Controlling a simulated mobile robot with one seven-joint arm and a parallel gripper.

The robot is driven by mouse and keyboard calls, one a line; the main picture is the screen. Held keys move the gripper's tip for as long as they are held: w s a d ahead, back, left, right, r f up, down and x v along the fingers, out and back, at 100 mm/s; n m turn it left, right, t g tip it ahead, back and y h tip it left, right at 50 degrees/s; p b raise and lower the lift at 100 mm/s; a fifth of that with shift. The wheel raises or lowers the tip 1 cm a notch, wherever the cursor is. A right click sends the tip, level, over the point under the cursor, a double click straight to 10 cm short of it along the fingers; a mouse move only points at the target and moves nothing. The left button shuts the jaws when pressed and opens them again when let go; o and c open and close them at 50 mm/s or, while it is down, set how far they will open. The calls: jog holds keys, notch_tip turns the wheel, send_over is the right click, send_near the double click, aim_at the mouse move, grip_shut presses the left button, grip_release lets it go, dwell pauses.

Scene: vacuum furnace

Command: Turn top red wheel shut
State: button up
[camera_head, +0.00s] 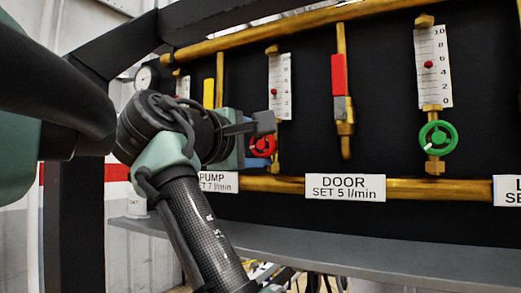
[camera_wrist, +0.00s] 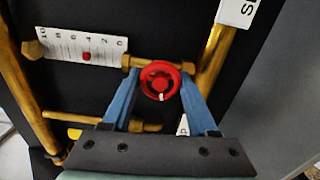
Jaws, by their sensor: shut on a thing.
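The red wheel (camera_head: 262,145) sits on a brass valve below a white scale at the middle left of the panel. It is partly hidden by my gripper in the head view. In the wrist view, the red wheel (camera_wrist: 160,81) shows face-on, with a small white mark at its lower rim. My gripper (camera_wrist: 160,75) has its two blue fingers on opposite sides of the wheel, shut on its rim.
The white scale (camera_head: 280,87) with a red float stands above the wheel. A green wheel (camera_head: 438,138), a red-handled valve (camera_head: 339,76) and a yellow handle (camera_head: 208,93) are on the same panel. A brass pipe (camera_head: 270,184) and a grey ledge (camera_head: 380,247) run below.

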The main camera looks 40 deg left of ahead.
jog(key=m, duration=0.4)
jog(key=shift+m+b, duration=0.3)
jog(key=shift+b, duration=0.05)
jog(key=m, duration=0.5)
jog(key=shift+r, duration=0.25)
jog(key=m, duration=0.5)
jog(key=shift+d+r+m, duration=0.1)
jog(key=shift+r+m, duration=0.05)
jog(key=shift+m, duration=0.25)
jog(key=m, duration=0.5)
jog(key=shift+d, duration=0.1)
jog(key=shift+r, duration=0.1)
jog(key=o, duration=1.1)
jog(key=shift+o, duration=1.3)
jog(key=shift+w+f, duration=0.15)
jog(key=shift+f, duration=0.1)
jog(key=shift+f, duration=0.1)
